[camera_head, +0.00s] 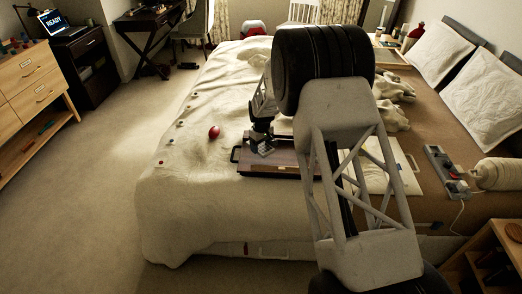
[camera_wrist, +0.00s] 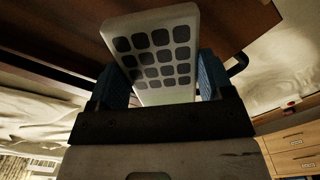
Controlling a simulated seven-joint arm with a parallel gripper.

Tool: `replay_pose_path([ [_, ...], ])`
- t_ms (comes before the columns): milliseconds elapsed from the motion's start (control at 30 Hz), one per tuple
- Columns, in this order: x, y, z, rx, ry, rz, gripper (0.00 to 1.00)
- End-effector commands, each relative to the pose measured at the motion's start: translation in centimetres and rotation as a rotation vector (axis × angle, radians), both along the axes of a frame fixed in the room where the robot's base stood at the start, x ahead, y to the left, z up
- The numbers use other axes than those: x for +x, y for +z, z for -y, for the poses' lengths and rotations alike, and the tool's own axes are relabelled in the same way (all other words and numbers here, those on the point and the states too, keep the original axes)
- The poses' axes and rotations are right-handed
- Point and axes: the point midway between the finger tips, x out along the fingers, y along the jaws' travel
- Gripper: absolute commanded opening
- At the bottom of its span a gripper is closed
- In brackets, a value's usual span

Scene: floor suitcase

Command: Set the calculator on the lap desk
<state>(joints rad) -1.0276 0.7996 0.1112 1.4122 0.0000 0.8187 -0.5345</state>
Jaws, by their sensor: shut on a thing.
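The calculator (camera_wrist: 158,52) is a pale slab with a grid of dark grey square keys. In the wrist view it stands between the two blue finger pads of my gripper (camera_wrist: 160,80), which is shut on it. In the head view my gripper (camera_head: 259,134) is over the lap desk (camera_head: 286,160), with the checkered calculator (camera_head: 263,148) just below it. The lap desk is a flat brown board with a dark handle at its left end, lying on the bed. Its brown surface (camera_wrist: 235,20) also shows behind the calculator in the wrist view. My arm hides the lap desk's right part. I cannot tell whether the calculator touches it.
A red ball (camera_head: 214,132) lies on the bed (camera_head: 185,200) left of the lap desk, with several small items farther left. A power strip (camera_head: 444,170) is at the right, with pillows (camera_head: 484,95) behind it. The bed between the ball and its front edge is clear.

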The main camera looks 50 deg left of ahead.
Motion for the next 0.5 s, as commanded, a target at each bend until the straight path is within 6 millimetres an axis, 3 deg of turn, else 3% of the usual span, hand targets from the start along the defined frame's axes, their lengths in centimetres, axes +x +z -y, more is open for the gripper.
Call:
replay_pose_path([
  [500, 0.55, -0.04, -0.87, 0.0, 0.0, 0.0, 0.49],
])
